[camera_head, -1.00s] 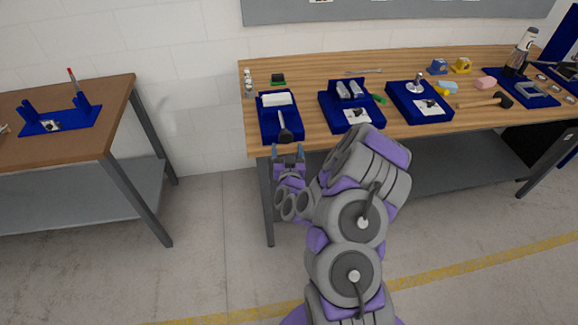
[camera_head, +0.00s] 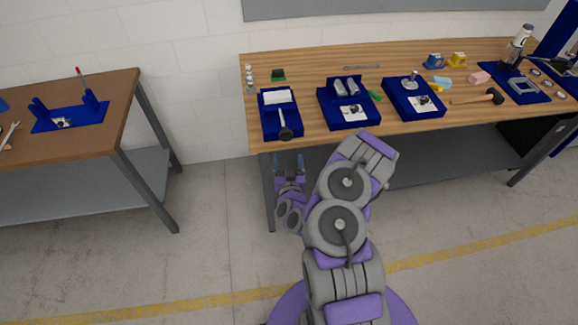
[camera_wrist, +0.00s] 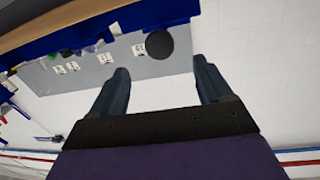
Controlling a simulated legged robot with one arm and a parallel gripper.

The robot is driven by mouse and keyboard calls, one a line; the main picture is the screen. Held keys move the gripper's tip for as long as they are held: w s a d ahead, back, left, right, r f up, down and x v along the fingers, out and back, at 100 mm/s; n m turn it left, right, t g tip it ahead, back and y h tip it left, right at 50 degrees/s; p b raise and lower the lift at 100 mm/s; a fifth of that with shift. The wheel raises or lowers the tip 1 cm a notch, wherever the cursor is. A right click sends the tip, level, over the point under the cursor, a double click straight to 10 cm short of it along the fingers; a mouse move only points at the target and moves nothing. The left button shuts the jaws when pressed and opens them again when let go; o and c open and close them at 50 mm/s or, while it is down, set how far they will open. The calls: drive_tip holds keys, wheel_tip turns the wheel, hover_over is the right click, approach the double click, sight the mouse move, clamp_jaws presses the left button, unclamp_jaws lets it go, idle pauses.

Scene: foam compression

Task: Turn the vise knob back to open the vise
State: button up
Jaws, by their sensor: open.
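The vise (camera_head: 268,123) is a blue base at the left end of the wooden workbench, with a white block (camera_head: 279,97) in it. A grey rod runs toward the front edge and ends in a dark round knob (camera_head: 285,134). In the wrist view the knob is a dark disc (camera_wrist: 159,44) beside the blue base, between and beyond the fingertips. My gripper (camera_head: 289,161) is open and empty, in front of the bench edge and below the knob in the head view. Its two fingers (camera_wrist: 161,70) are apart in the wrist view and do not touch the knob.
Other blue fixtures (camera_head: 330,117) (camera_head: 430,110) stand right of the vise, with a mallet (camera_head: 480,97) farther right. A brown table (camera_head: 70,150) stands at the left. Floor (camera_head: 215,240) is clear between the tables.

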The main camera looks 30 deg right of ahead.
drive_tip(key=shift+p+v, duration=1.3)
drive_tip(key=shift+v, duration=0.45)
drive_tip(key=shift+d+r, duration=0.1)
drive_tip(key=shift+r, duration=0.1)
